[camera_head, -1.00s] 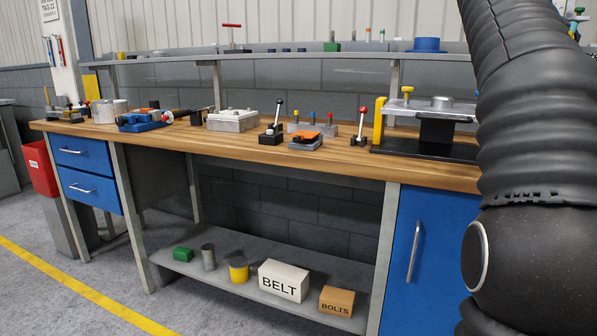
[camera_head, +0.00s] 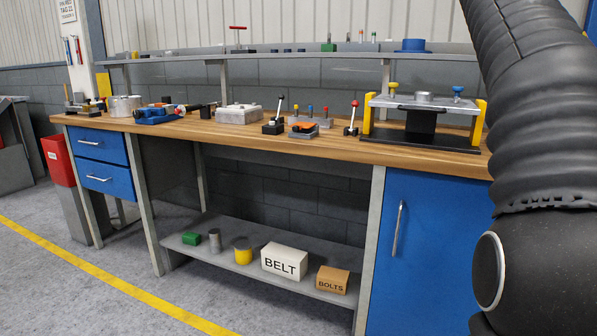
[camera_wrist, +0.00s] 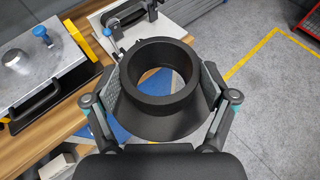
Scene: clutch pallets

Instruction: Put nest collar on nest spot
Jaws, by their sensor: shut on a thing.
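In the wrist view my gripper (camera_wrist: 160,98) is shut on a black ring-shaped collar (camera_wrist: 158,128) with a wide flared skirt. One finger pad presses on each side of it. The collar is held up in the air, and through its hole I see blue and floor below. I cannot make out a spot marked as the nest spot. A fixture with a grey plate (camera_wrist: 40,65), a round metal boss (camera_wrist: 17,60) and a blue knob stands on the bench left of the collar. In the head view my gripper is not visible.
The wooden bench (camera_head: 300,145) carries the plate fixture (camera_head: 425,105) with yellow posts at right, lever tools, and a grey block (camera_head: 238,115). A shelf runs above. A BELT box (camera_head: 284,263) and BOLTS box (camera_head: 332,280) sit below. The floor in front is clear.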

